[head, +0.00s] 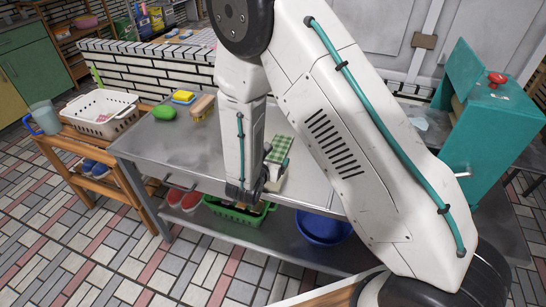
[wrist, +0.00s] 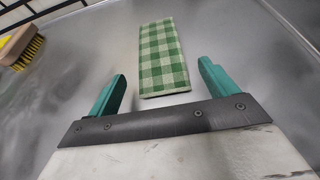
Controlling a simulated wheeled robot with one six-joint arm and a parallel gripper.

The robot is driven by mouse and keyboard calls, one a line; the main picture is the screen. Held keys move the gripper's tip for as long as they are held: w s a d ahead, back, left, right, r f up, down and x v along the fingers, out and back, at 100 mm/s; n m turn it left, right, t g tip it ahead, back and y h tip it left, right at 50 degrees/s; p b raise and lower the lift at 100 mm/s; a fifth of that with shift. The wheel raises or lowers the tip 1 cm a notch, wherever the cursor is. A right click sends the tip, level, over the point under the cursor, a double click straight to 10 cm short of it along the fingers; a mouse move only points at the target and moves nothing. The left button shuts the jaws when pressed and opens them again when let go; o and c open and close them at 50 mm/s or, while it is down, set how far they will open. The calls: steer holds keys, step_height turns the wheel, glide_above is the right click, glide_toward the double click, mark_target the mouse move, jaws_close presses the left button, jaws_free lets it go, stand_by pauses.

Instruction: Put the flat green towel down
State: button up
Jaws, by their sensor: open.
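The flat green towel (head: 279,150) has a green and white check and lies on the metal table, partly hidden by my arm in the head view. In the wrist view the towel (wrist: 162,58) lies flat, just beyond and between the fingertips. My gripper (wrist: 160,82) is open and empty, its two teal fingers spread wider than the towel. In the head view my gripper (head: 255,192) is near the table's front edge.
The metal table (head: 160,152) also holds a green lump (head: 164,113), a sponge (head: 183,97) and a brush (head: 203,107). The brush also shows in the wrist view (wrist: 20,47). A teal box (head: 490,120) stands at right. A green basket (head: 235,212) and blue bowl (head: 322,229) sit below.

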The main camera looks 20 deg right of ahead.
steer(key=v, duration=0.8)
steer(key=shift+s+a, duration=0.15)
steer(key=shift+s, duration=0.05)
steer(key=s+d+r+m+g+h, duration=0.2)
steer(key=s+d+r+m+g, duration=0.25)
steer(key=d+r+m, duration=0.4)
steer(key=s+d+r+m+g+h, duration=0.1)
steer(key=s+d+r+m+g, duration=0.35)
steer(key=d+r+m, duration=0.4)
steer(key=s+a+r+m+y, duration=0.2)
steer(key=s+r+m+y, duration=0.3)
steer(key=s, duration=0.4)
steer(key=s+a+r+m+y, duration=0.2)
steer(key=s+r+m+y, duration=0.3)
steer(key=s, duration=0.5)
steer(key=shift+s+a+r+m+y, duration=0.2)
steer(key=shift+r+m+y, duration=0.25)
steer(key=shift+m, duration=0.45)
